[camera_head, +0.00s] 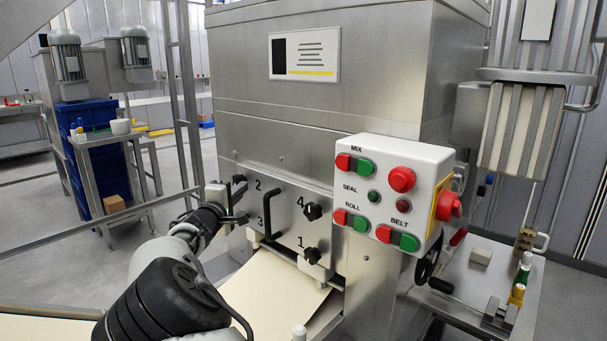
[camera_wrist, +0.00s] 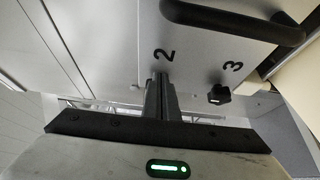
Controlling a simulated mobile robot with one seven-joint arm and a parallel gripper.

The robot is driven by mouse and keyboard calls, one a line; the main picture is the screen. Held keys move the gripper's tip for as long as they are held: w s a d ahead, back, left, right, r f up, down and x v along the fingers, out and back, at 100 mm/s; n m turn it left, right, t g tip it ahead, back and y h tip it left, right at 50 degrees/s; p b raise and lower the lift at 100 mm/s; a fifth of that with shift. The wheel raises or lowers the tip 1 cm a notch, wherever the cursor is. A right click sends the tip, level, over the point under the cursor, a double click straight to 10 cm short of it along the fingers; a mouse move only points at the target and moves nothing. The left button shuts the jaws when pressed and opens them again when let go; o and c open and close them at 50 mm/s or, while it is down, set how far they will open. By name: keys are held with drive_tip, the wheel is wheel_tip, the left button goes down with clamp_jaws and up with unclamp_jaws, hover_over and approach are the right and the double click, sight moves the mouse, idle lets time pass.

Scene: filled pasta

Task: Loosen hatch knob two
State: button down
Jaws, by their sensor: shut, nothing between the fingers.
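The steel hatch (camera_head: 285,200) carries the numbers 1 to 4. Knob two (camera_head: 239,179) is a small dark knob left of the number 2, at the hatch's upper left. My gripper (camera_head: 237,192) is close in front of it, its black fingers shut with nothing held. In the wrist view my gripper (camera_wrist: 161,76) points at the spot beside the number 2, and its fingers hide knob two there. I cannot tell whether they touch it. Knob three (camera_wrist: 219,94) is a black knob beside the number 3.
A black bar handle (camera_head: 270,212) stands out from the hatch, right of my gripper. Knob four (camera_head: 313,211) and knob one (camera_head: 313,255) are on the hatch's right side. A control box (camera_head: 390,200) juts out at right. A pale dough sheet (camera_head: 275,291) lies below the hatch.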

drive_tip(key=shift+r, duration=0.2)
idle(0.5)
drive_tip(key=shift+s+d, duration=0.1)
drive_tip(key=shift+s+a, duration=0.9)
drive_tip(key=shift+s, duration=0.3)
drive_tip(key=shift+s+a, duration=0.9)
drive_tip(key=shift+s, duration=0.3)
